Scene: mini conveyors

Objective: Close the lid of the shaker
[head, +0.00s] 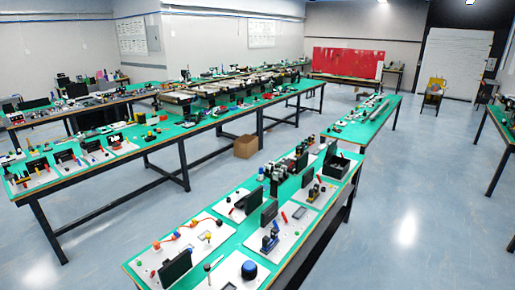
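I cannot make out a shaker or its lid in the head view; the items on the benches are small and none is clearly a shaker. The nearest green bench (228,238) holds white panels with small devices. Among them are a blue round knob (249,270), a black upright box (174,270) and a blue device (270,239). Neither of my grippers is in view.
A long green bench (150,143) full of small parts runs along the left. A cardboard box (246,146) stands on the floor beneath it. A red board (345,62) is at the back. The blue-grey floor (430,200) is open at the right.

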